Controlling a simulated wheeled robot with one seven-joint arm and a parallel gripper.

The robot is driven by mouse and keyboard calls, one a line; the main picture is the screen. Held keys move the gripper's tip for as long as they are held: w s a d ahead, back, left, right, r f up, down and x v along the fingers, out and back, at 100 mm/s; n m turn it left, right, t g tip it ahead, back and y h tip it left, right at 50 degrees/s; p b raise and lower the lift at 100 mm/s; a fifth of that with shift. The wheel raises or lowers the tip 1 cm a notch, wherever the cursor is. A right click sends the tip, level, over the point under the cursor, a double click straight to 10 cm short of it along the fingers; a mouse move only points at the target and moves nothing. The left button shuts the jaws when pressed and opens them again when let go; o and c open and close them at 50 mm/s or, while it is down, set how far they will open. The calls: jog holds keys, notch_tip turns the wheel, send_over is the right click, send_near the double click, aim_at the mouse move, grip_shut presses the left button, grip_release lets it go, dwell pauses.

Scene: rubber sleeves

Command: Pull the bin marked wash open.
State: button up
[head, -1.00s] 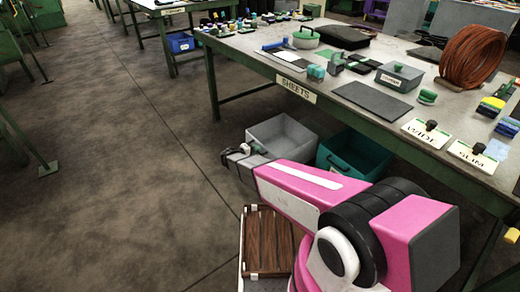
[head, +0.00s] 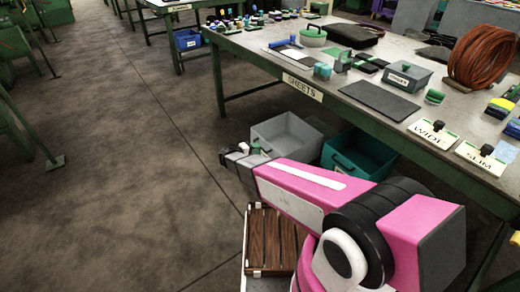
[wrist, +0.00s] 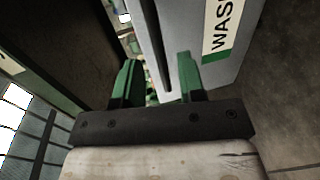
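A grey open-topped bin (head: 292,128) stands on the floor under the bench edge. In the wrist view its front wall (wrist: 195,25) carries a white and green label (wrist: 217,30) reading "WAS", with the rest cut off. My gripper (wrist: 157,85) is at the bin's front, with its two green fingers apart. A thin dark bar or slot (wrist: 158,55) on the bin's front lies between the fingers; I cannot tell whether either finger touches it. In the head view my gripper (head: 240,153) hides part of the bin's front, and the label does not show.
A teal bin (head: 365,145) with a front handle stands right of the grey bin. The green bench (head: 330,103), marked "SHEETS", overhangs both and holds a mat, a lidded box and a cable coil. A brown slatted crate (head: 270,240) is close by.

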jog(key=v, duration=0.7)
dwell(0.3)
jog(key=s+d+r+m+g+y, duration=0.2)
jog(key=s+d+r+g+y, duration=0.1)
jog(key=d, duration=0.6)
jog(key=s+d+r+m+g+y, duration=0.2)
jog(key=s+d+r+y, duration=0.3)
jog(key=d, duration=0.4)
jog(key=s+d+r+m+g+y, duration=0.3)
jog(key=s+d+r, duration=0.3)
jog(key=d, duration=0.4)
jog(key=shift+s+g+y, duration=0.5)
jog(key=shift+s+y, duration=0.25)
jog(key=shift+y, duration=0.05)
